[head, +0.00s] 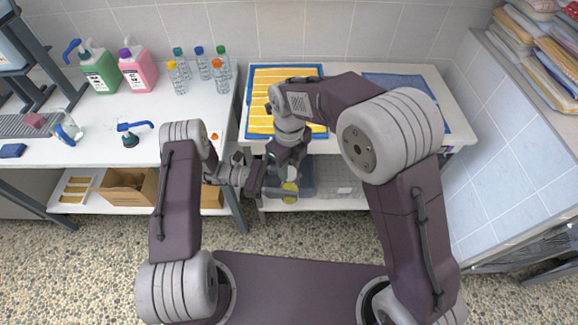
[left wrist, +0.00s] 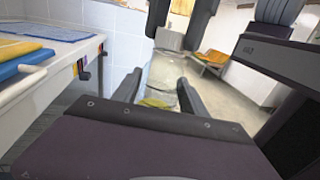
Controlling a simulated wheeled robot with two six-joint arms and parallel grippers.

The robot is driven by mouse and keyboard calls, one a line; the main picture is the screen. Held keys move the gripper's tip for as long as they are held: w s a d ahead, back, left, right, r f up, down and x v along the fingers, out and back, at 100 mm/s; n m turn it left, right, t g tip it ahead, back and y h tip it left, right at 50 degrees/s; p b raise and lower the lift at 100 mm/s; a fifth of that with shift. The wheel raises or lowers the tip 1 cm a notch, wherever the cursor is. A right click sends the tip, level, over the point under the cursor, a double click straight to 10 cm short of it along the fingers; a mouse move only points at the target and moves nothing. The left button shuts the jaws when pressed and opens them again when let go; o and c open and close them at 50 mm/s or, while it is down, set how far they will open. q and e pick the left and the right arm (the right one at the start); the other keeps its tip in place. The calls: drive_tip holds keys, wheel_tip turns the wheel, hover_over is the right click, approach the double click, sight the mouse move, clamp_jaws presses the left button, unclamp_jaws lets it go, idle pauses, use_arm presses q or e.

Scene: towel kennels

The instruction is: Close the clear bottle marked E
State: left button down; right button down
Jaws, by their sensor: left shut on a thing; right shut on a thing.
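A clear bottle with yellow in it (head: 290,190) is between the fingers of my left gripper (head: 277,191), in front of the tables. In the left wrist view the clear bottle (left wrist: 156,103) stands between the two dark fingers of my left gripper (left wrist: 160,92). My right gripper (head: 283,167) points down from above, just over the bottle. Its dark fingers show at the top of the left wrist view (left wrist: 178,22). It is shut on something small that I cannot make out. The mark E is not legible.
Several clear bottles with coloured caps (head: 202,68), a green pump bottle (head: 100,70) and a pink one (head: 138,68) stand on the left table. A small orange piece (head: 214,136) lies near its edge. A blue tray (head: 318,70) with yellow cloths lies on the right table.

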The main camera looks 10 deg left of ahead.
drive_tip(key=c, duration=1)
unclamp_jaws()
drive_tip(key=shift+r, duration=2.3)
drive_tip(key=shift+c, duration=0.4)
